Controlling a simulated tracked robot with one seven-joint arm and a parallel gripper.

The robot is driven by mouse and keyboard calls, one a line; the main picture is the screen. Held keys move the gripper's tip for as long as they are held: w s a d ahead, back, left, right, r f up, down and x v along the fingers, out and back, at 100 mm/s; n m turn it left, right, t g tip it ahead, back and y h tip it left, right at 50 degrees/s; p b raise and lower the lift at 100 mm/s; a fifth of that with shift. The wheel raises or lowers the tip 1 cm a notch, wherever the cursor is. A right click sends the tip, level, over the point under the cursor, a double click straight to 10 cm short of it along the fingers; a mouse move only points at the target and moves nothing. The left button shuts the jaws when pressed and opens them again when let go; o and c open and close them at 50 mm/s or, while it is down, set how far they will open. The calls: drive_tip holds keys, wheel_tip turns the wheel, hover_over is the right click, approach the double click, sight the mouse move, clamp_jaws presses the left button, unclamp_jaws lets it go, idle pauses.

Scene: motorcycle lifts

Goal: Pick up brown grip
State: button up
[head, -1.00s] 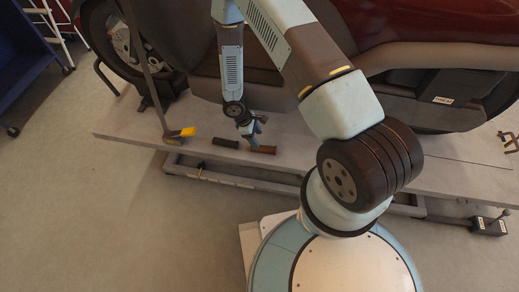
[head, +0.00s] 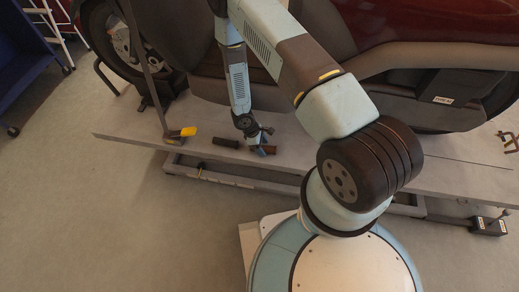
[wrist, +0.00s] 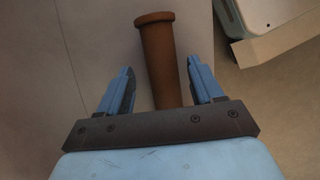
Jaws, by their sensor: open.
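The brown grip (head: 268,150) lies on the grey lift platform, near its front edge. In the wrist view the brown grip (wrist: 160,58) runs lengthwise between the two blue fingers, its flanged end pointing away; its near end is hidden behind the gripper's body. My gripper (wrist: 160,90) is open, with a gap on both sides of the grip, wider on the left. In the head view my gripper (head: 262,145) is at the grip and covers part of it. A black grip (head: 226,142) lies just to the left on the platform.
The grey lift platform (head: 330,160) carries a dark red motorcycle (head: 440,25) close behind my arm. A yellow-ended lever (head: 188,131) stands on the platform at left. A blue cart (head: 25,50) is at far left. Open floor (head: 100,220) lies in front.

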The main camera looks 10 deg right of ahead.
drive_tip(key=shift+f, duration=0.2)
idle(0.4)
drive_tip(key=c, duration=1.2)
